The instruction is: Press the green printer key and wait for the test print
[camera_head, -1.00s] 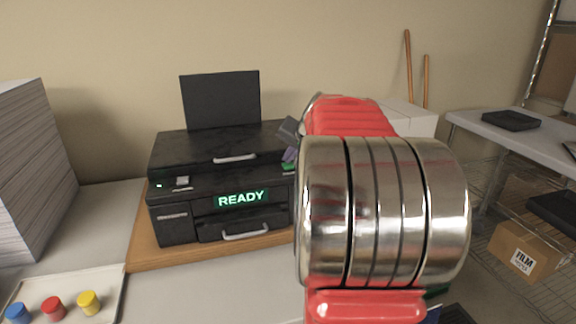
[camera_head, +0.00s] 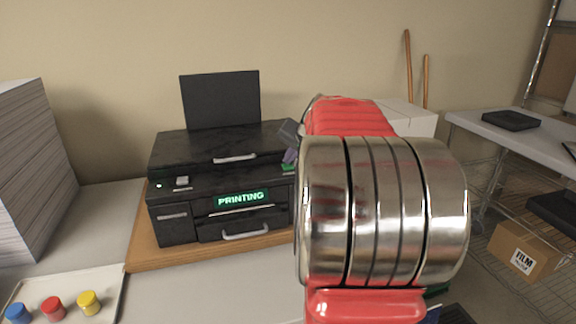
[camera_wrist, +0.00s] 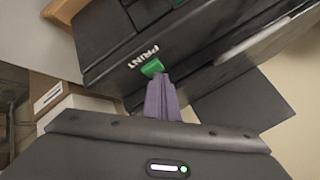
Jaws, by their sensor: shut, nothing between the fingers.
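The black printer (camera_head: 190,216) stands on a wooden board, and its display (camera_head: 241,198) reads "PRINTING" in green letters. A thin pale line shows just below the display, above the lower drawer. In the wrist view the green key (camera_wrist: 152,68) sits beside the white word "PRINT" on the printer's dark face (camera_wrist: 110,50). My gripper (camera_wrist: 160,84) is shut and empty, with its purple-grey fingertips at the green key. They look to touch it. In the head view my gripper (camera_head: 290,150) is at the printer's right edge, partly hidden behind my arm.
A white tray (camera_head: 112,296) with blue, red and yellow caps lies at the front left. A tall paper stack (camera_head: 35,170) stands behind it. My arm hides the middle right.

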